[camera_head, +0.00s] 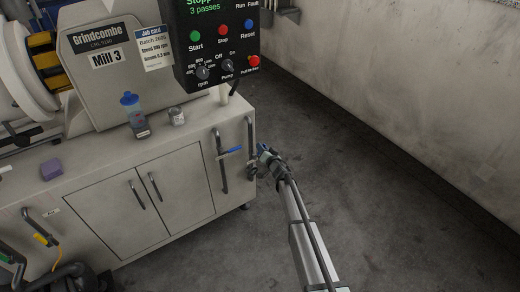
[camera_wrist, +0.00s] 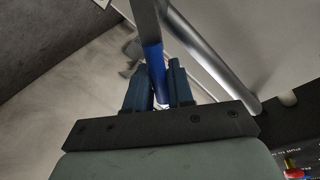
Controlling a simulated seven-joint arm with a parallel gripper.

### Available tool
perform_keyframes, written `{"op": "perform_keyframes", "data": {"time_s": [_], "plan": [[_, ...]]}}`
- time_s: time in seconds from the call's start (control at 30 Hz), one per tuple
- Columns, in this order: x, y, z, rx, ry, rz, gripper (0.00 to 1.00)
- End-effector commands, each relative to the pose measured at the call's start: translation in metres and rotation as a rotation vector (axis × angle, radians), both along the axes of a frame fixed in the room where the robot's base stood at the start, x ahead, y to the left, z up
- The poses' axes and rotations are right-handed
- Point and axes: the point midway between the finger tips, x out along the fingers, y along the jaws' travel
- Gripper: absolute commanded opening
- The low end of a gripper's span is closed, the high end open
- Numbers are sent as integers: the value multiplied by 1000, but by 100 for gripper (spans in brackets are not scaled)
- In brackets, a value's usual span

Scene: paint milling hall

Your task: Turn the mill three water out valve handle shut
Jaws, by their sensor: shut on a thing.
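Two steel pipes with valves run up the right part of the Mill 3 cabinet front. My gripper (camera_head: 263,152) is at the right-hand pipe (camera_head: 250,140), by the cabinet's corner. In the wrist view my gripper (camera_wrist: 158,90) has its two dark blue fingers shut on a bright blue valve handle (camera_wrist: 153,62), which stands between them. My gripper largely hides this handle and its valve in the head view. A second blue handle (camera_head: 231,152) sticks out sideways from the left-hand pipe (camera_head: 219,145). No label on either valve is readable.
The cabinet (camera_head: 95,190) has two doors with bar handles. On its top stand a blue-capped bottle (camera_head: 134,112), a small jar (camera_head: 177,117) and a purple block (camera_head: 51,169). The control panel (camera_head: 217,50) hangs above. Floor to the right is clear up to the wall.

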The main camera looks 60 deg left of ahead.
Motion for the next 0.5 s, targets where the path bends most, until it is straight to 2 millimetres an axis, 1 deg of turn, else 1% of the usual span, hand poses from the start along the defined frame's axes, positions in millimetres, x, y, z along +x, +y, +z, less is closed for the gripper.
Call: {"op": "perform_keyframes", "data": {"time_s": [0.03, 0.2, 0.5], "plan": [[4, 0, -2, 0, 42, -2, 0], [11, 0, -9, 0, 191, -2, 0], [20, 0, -24, -1, 466, -2, 0]]}}
